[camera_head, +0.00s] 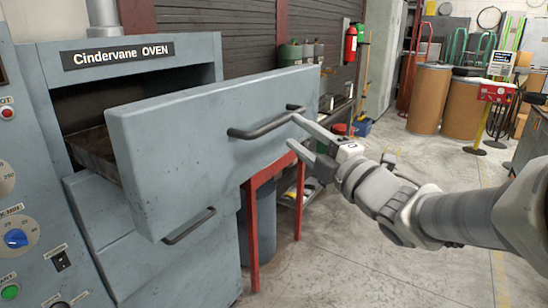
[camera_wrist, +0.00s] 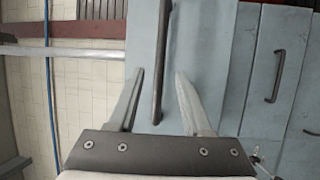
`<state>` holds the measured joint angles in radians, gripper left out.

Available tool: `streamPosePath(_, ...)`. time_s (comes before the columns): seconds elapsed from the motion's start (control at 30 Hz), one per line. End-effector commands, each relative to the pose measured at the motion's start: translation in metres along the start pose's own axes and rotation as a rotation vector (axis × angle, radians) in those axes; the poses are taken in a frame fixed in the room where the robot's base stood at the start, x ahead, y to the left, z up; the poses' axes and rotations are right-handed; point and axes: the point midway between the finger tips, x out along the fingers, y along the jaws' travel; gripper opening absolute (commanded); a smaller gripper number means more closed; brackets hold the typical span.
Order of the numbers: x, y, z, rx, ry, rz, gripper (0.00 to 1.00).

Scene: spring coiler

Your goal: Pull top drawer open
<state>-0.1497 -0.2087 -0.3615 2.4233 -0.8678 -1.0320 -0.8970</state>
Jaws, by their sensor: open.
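The top drawer (camera_head: 200,150) of the grey-blue oven cabinet stands pulled out, with a gap behind its front panel where the dark tray inside (camera_head: 92,150) shows. Its dark bar handle (camera_head: 262,129) runs across the front. My gripper (camera_head: 302,132) is at the right end of this handle. In the wrist view my gripper (camera_wrist: 158,80) is open, with the handle (camera_wrist: 160,60) passing between its two fingers and apart from both. The drawer front (camera_wrist: 200,40) fills the middle of that view.
A lower drawer (camera_head: 160,255) with its own handle (camera_head: 189,226) sits below and looks shut. A red stand (camera_head: 253,235) is beside the cabinet. Drums (camera_head: 430,98) stand at the back right. The floor (camera_head: 350,260) in front is clear.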

Motion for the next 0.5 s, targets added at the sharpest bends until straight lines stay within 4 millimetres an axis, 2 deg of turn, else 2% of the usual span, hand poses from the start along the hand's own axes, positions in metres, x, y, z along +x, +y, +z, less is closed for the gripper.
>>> streamPosePath(0.03,-0.015,0.002,0.001,-0.001,-0.004,0.003,0.5)
streamPosePath(0.2,-0.057,0.002,0.001,-0.001,-0.005,0.004,0.5)
streamPosePath(0.4,-0.088,-0.002,0.0,-0.003,-0.001,0.005,0.5)
streamPosePath(0.5,-0.098,-0.002,0.0,-0.002,0.0,0.004,0.5)
